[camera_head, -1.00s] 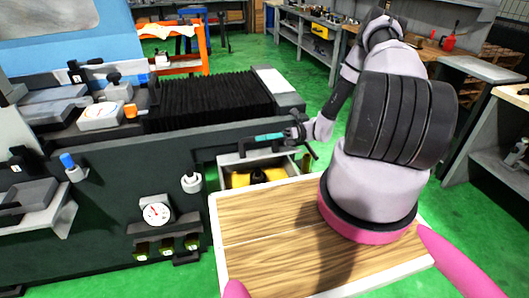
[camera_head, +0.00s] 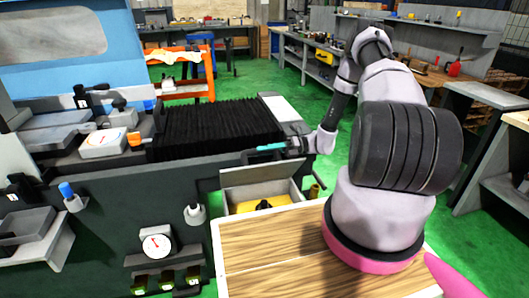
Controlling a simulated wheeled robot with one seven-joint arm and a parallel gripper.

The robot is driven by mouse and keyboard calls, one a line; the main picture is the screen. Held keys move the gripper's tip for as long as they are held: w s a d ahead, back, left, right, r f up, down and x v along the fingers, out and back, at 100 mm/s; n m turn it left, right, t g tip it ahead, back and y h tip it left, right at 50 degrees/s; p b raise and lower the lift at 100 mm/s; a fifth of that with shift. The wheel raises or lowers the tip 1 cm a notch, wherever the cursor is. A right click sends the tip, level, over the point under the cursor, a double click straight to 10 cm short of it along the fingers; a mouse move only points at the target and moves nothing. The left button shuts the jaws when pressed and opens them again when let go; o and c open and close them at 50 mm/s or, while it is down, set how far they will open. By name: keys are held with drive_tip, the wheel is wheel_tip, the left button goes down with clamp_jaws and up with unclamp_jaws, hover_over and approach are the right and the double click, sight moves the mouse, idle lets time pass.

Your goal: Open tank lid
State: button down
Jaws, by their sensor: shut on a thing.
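The tank (camera_head: 226,206) is an open grey box beside the grinder, in the middle of the head view. Its grey lid (camera_head: 258,175) stands raised at the back of the box, with its flat face toward me. Yellow surface and a black part (camera_head: 264,204) show inside the tank. My gripper (camera_head: 288,147) is at the raised lid's upper right edge, shut on the lid by a teal bar (camera_head: 271,147) that reaches left. The exact grip on the bar is small and partly hidden.
The dark grinder body (camera_head: 110,190) with black bellows (camera_head: 215,125) stands at left, close to my gripper. A wooden board with a white rim (camera_head: 270,250) lies in front of the tank.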

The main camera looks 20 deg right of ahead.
drive_tip(key=shift+d, duration=0.1)
drive_tip(key=c, duration=0.6)
unclamp_jaws()
drive_tip(key=d, duration=1)
drive_tip(key=shift+d, duration=0.4)
drive_tip(key=shift+r, duration=0.1)
